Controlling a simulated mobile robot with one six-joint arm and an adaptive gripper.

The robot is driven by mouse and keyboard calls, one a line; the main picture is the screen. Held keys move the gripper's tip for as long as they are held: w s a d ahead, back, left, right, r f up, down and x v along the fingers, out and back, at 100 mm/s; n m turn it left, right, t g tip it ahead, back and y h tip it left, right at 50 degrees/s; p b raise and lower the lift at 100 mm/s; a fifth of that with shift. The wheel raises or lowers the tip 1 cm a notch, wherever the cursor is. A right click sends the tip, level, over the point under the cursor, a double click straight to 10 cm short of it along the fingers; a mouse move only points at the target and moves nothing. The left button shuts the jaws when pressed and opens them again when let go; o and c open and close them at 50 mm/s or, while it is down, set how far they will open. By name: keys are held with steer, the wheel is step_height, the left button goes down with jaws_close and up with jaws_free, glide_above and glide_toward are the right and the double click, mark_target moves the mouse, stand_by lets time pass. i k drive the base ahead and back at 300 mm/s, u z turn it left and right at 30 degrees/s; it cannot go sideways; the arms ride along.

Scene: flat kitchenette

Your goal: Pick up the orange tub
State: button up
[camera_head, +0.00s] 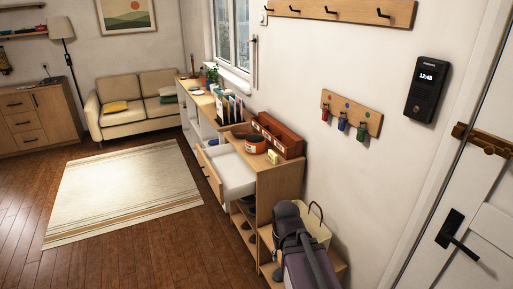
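The orange tub (255,146) is a small round container with a dark inside or top. It stands upright on top of the low wooden cabinet (285,178) along the right wall, near the cabinet's close end. A reddish-brown compartment box (290,145) is right beside it, towards the wall. A small pale yellow item (272,157) sits just in front of the tub.
A white drawer (232,172) is pulled out below the tub, jutting into the room. Wooden floor (150,255) and a pale rug (125,190) lie clear to the left.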

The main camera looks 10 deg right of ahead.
mark_target(255, 144)
steer(key=u, duration=0.05)
steer(key=i, duration=0.95)
steer(key=z, duration=0.05)
